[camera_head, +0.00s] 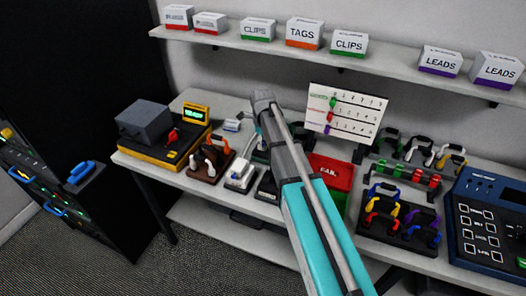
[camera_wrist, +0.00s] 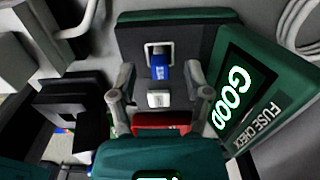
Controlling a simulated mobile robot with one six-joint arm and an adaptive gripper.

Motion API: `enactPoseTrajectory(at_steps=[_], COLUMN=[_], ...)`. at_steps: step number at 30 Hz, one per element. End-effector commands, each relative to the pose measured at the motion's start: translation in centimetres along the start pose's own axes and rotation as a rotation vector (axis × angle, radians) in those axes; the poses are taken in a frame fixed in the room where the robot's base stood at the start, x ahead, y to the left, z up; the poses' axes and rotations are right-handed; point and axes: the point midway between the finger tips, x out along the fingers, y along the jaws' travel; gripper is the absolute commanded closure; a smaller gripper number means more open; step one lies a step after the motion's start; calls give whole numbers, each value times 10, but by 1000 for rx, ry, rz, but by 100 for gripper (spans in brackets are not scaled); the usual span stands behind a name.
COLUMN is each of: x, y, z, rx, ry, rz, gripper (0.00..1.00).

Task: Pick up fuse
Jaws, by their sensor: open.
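In the wrist view, my gripper (camera_wrist: 160,92) is open, with one grey finger on each side of the middle. A small blue piece (camera_wrist: 162,68), which looks like the fuse, stands on a dark green tester between and slightly beyond the fingers, with a pale wire loop behind it. A white block (camera_wrist: 159,98) is just below it, between the fingers; I cannot tell if they are joined. The fingers do not visibly grip either. The tester's angled panel (camera_wrist: 245,95) reads "GOOD" and "FUSE CHECK". In the head view my arm hides the fuse and fingertips.
In the wrist view, a black block (camera_wrist: 75,115) stands close left of the fingers and a red part (camera_wrist: 160,122) lies below. In the head view, a red box (camera_head: 330,172), a white numbered board (camera_head: 345,117) and a rack of coloured handles (camera_head: 400,215) crowd the bench right of my arm.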

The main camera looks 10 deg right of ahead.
Motion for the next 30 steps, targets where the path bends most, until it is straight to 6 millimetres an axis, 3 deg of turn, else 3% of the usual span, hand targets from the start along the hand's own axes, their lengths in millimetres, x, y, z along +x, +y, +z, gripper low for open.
enactPoseTrajectory(at_steps=[7,26,27,30], x=[15,15,15,15], y=[0,-1,-1,-1], z=[0,-1,-1,-1], rx=[0,2,2,2], ry=[0,0,0,0], rz=[0,0,0,0], gripper=[37,37,39,58])
